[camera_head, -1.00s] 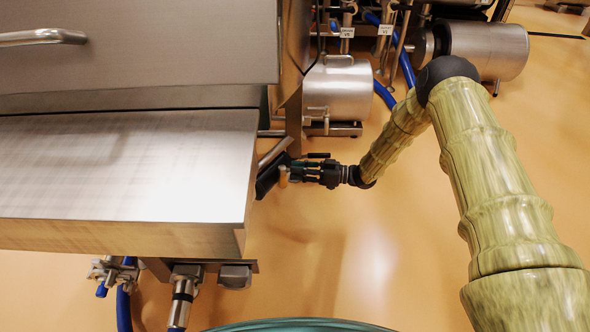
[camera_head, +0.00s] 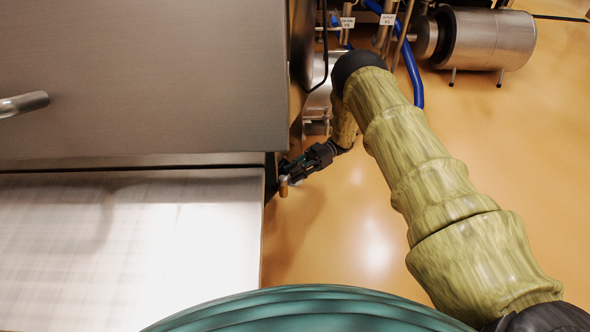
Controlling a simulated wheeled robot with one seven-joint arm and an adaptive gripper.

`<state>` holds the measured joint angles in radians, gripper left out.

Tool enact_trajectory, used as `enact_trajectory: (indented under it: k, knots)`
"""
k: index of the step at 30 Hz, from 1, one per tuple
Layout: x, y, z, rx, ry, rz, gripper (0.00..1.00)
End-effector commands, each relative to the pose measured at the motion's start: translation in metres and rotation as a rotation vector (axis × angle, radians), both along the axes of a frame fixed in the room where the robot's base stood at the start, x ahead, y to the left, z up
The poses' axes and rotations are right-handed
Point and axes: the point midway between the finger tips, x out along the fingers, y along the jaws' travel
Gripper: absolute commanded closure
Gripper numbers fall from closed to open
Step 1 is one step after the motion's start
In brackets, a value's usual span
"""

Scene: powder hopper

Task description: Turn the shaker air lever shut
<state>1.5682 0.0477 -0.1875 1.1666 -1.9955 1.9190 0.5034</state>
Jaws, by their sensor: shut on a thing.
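My gripper (camera_head: 294,170) is black and reaches in beside the right side of the steel hopper housing, low down. It is shut on the shaker air lever, of which only a small tan cylindrical end (camera_head: 283,186) shows at the fingertips. The rest of the lever is hidden by the fingers and the housing edge. The lever's exact angle cannot be told. A dark part (camera_head: 271,176) behind the fingertips is mostly hidden by the steel table edge.
The steel housing (camera_head: 140,80) and the flat steel table (camera_head: 120,250) fill the left. A steel motor cylinder (camera_head: 490,40), labelled pipes and a blue hose (camera_head: 411,70) stand at the back right. The tan floor (camera_head: 520,170) is open on the right.

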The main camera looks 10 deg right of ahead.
Motion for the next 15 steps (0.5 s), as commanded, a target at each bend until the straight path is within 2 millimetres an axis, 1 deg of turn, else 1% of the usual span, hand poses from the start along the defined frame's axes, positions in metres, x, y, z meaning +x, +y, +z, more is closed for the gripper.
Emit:
enact_trajectory:
  k: [1, 15]
  knots:
    - [0.0004, 0.0058, 0.0, 0.007, -0.002, 0.013, 1.0]
    - [-0.0006, -0.004, 0.0007, 0.005, -0.004, 0.033, 1.0]
